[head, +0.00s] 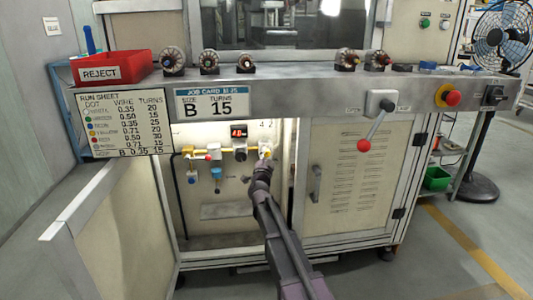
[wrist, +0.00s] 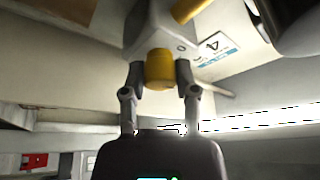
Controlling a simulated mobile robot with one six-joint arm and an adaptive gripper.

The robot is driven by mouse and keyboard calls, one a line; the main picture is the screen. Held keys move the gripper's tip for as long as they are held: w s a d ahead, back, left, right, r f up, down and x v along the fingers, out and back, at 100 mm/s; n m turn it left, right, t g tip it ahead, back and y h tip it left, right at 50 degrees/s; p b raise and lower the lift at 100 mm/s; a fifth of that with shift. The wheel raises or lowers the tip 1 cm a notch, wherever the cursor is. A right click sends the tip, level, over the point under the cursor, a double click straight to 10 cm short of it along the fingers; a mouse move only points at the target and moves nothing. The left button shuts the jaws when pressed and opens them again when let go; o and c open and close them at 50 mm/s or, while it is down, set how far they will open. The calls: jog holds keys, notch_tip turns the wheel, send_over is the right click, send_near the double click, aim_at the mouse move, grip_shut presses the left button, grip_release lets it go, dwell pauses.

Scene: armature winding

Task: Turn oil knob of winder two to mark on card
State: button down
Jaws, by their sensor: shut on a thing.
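The yellow knob (wrist: 160,68) sits on a pale grey block in the wrist view. I cannot read a name on it. My gripper (wrist: 160,72) has one finger on each side of the knob and is shut on it. In the head view my gripper (head: 265,157) reaches into the open cabinet, at the right end of a row of pipe fittings, and hides most of the knob.
Left of my gripper are a red-handled valve (head: 210,157) and a blue knob (head: 216,174). The cabinet's open door (head: 100,200) stands at the left. A closed louvred door (head: 345,180) and a red-ball lever (head: 364,145) are at the right. The job card (head: 211,103) hangs above.

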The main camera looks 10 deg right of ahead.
jog(key=m+g+p, duration=0.1)
jog(key=m, duration=0.1)
jog(key=m+p, duration=0.1)
jog(key=m, duration=0.2)
jog(key=shift+w+a+r+g+h, duration=0.1)
jog(key=shift+w+r+g+h, duration=0.1)
jog(key=shift+g+h, duration=0.2)
jog(key=shift+f+m+g+p, duration=0.15)
jog(key=shift+m+g+p, duration=0.55)
jog(key=shift+m, duration=0.8)
jog(key=shift+s, duration=0.1)
jog(key=shift+c, duration=1.9)
grip_release()
jog(key=shift+s+f+n+t, duration=0.1)
jog(key=shift+n+t, duration=0.2)
